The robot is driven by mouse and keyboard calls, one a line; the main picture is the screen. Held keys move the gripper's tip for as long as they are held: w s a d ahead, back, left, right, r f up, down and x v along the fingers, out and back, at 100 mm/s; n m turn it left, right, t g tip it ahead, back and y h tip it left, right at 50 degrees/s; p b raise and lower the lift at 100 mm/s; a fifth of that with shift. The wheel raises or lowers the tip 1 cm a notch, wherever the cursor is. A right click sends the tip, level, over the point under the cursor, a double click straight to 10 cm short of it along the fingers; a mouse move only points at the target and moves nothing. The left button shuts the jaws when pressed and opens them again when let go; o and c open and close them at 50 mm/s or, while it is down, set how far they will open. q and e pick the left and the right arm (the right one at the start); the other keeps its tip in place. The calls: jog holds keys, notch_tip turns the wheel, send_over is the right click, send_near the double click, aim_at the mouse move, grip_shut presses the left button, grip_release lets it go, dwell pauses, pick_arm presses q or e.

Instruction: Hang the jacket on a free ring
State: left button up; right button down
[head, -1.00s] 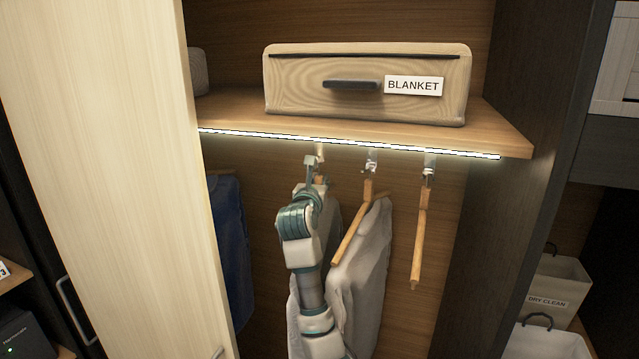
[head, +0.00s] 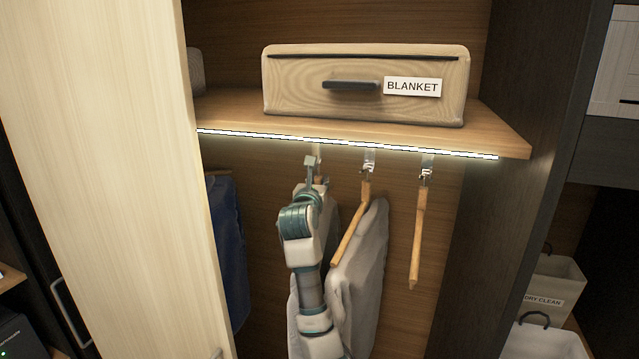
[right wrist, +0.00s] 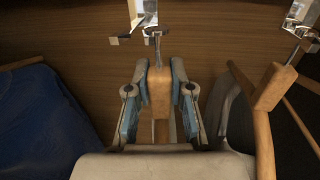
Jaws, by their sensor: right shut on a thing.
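My right gripper (right wrist: 160,112) is shut on the neck of a wooden hanger (right wrist: 159,88). Pale cloth of the jacket (right wrist: 150,166) shows below the gripper. In the head view, my right gripper (head: 315,183) is under the left metal ring holder (head: 317,152); my arm hides much of the pale cloth behind it. In the wrist view, the held hanger's hook reaches up to the left holder (right wrist: 146,18); I cannot tell whether it is seated in it. Wooden hangers hang at the middle (head: 352,228) and right (head: 418,240) holders; the right one is bare. My left gripper is out of view.
A blue garment (head: 228,250) hangs at the left, partly behind the pale door (head: 110,180). Grey cloth (head: 370,265) shows by the middle hanger. The lit shelf (head: 480,140) above carries a blanket box (head: 300,90). A dark side panel (head: 520,215) bounds the right.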

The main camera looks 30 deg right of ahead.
jog(key=shift+s+a+r, duration=0.1)
jog(key=shift+a+r, duration=0.2)
jog(key=shift+a, duration=0.2)
jog(key=shift+a+r, duration=0.2)
jog(key=shift+a, duration=0.9)
jog(key=shift+w+d, duration=0.1)
jog(key=shift+w, duration=0.1)
jog(key=shift+a, duration=0.55)
jog(key=shift+r, duration=0.1)
jog(key=shift+w+d, duration=0.4)
jog(key=shift+d, duration=0.35)
